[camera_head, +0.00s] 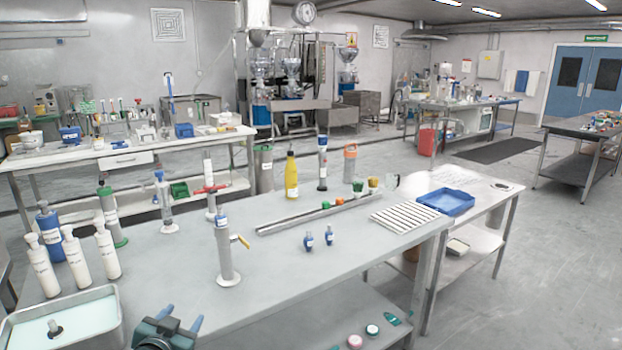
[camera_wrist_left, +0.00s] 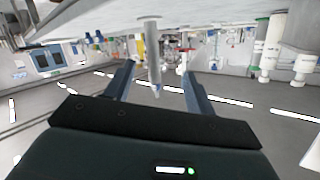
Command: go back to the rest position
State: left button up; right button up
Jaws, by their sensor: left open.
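My left gripper (camera_head: 182,316) shows at the bottom edge of the head view, over the near side of the grey table (camera_head: 300,250). Its two blue fingers are spread apart, and nothing is held between them. In the left wrist view the fingers (camera_wrist_left: 158,72) are also apart, and the scene appears upside down. A grey cylinder on a round foot (camera_head: 224,250) stands upright on the table beyond the gripper. It lines up between the fingers in the wrist view (camera_wrist_left: 153,45), but the head view shows it apart from them. My right gripper is not in view.
A pale tray (camera_head: 105,318) lies left of the gripper, with white bottles (camera_head: 75,258) behind it. Two small blue bottles (camera_head: 309,240), a metal rail (camera_head: 310,214) and a yellow bottle (camera_head: 291,178) stand farther off. The table's near right part is clear.

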pick_arm(q)
jog(key=s+d+f+g+h, duration=0.1)
jog(key=s+d+f, duration=0.3)
jog(key=s, duration=0.6)
jog(key=s+d+f+g+h, duration=0.1)
jog(key=s+d+f, duration=0.3)
jog(key=s, duration=0.6)
jog(key=s+d+f+g+h, duration=0.1)
jog(key=s+d+f, duration=0.3)
jog(key=s, duration=0.6)
jog(key=shift+s+d+f+n+g, duration=0.25)
jog(key=shift+d+f+n+g, duration=0.15)
jog(key=shift+d+g, duration=0.45)
jog(key=shift+c, duration=0.2)
